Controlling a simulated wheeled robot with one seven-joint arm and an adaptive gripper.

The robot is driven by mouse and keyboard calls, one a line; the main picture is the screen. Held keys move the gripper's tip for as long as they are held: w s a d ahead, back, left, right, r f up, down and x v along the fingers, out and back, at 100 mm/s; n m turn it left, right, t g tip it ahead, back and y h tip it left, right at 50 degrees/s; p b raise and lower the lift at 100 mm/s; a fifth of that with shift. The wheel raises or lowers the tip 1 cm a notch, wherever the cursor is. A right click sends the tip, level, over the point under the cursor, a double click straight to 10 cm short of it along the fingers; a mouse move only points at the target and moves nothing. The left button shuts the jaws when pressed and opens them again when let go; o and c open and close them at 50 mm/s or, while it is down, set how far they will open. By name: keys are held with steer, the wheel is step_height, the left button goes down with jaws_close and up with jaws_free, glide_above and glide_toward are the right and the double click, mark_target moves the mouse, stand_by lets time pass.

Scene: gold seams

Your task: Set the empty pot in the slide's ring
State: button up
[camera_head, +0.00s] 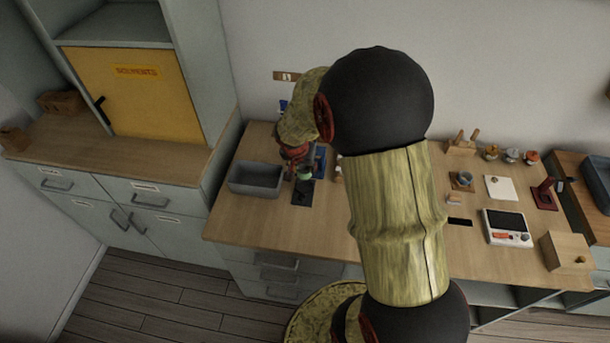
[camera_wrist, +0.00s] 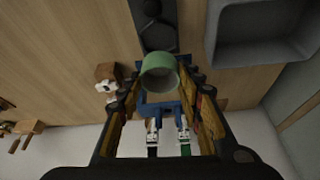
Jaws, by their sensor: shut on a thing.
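A small green pot (camera_wrist: 160,66) sits between the fingers of my gripper (camera_wrist: 163,84) in the wrist view; my gripper is shut on it. In the head view the pot (camera_head: 304,177) shows as a small green patch below my gripper (camera_head: 300,168), over the left part of the bench. A dark slide-like strip (camera_wrist: 154,28) with round shapes on it lies just beyond the pot in the wrist view; it also shows in the head view (camera_head: 301,194). I cannot make out the ring clearly. A blue piece (camera_wrist: 160,107) shows behind the pot, partly hidden by it.
A grey bin (camera_wrist: 258,52) stands right of the pot in the wrist view, and left of my gripper in the head view (camera_head: 256,180). A wooden block (camera_wrist: 107,72) is close on the left. A white device (camera_head: 506,227) and small items stand on the right bench.

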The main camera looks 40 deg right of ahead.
mark_target(304, 176)
steer(key=shift+w, duration=0.1)
steer(key=shift+f, duration=0.2)
steer(key=shift+f+b, duration=1.3)
steer(key=shift+f, duration=0.75)
steer(key=shift+f+b, duration=1.35)
steer(key=shift+b, duration=1.65)
stand_by(1.7)
steer(key=o, duration=0.8)
steer(key=shift+c, duration=0.2)
steer(key=shift+o, duration=0.5)
